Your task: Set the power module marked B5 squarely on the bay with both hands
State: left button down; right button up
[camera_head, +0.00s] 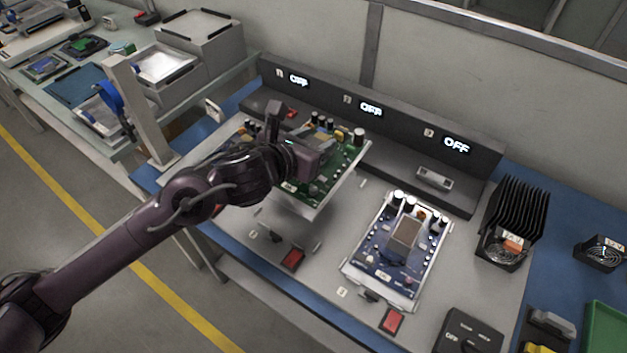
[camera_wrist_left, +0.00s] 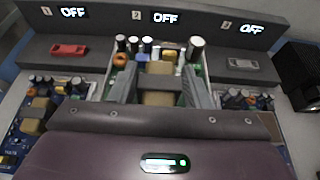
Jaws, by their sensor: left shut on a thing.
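My left gripper (camera_head: 298,158) is shut on a green power module (camera_head: 345,165) with capacitors along its far edge. The left wrist view shows the two fingers (camera_wrist_left: 160,88) on either side of a tan block (camera_wrist_left: 158,72) on the module. The module seems raised above the middle of the bench, in front of display 2, with a shadow below it. My arm hides part of the module. A B5 mark cannot be read. My right gripper is not in view.
A blue module (camera_head: 375,262) lies at position 3. Another module (camera_head: 233,128) at position 1 is partly behind my arm. The display panel (camera_head: 400,128) reads OFF. A finned heat sink (camera_head: 517,212) stands at the right.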

pick_arm(q)
notch_tip(320, 180, down, 5)
jog(key=shift+r, duration=0.1)
jog(key=shift+f, duration=2.8)
jog(key=c, duration=1.2)
grip_release()
jog(key=shift+f+b, duration=0.3)
jog(key=shift+f, duration=0.05)
jog(key=o, duration=0.4)
jog(key=shift+r, duration=0.1)
jog(key=shift+o, duration=0.2)
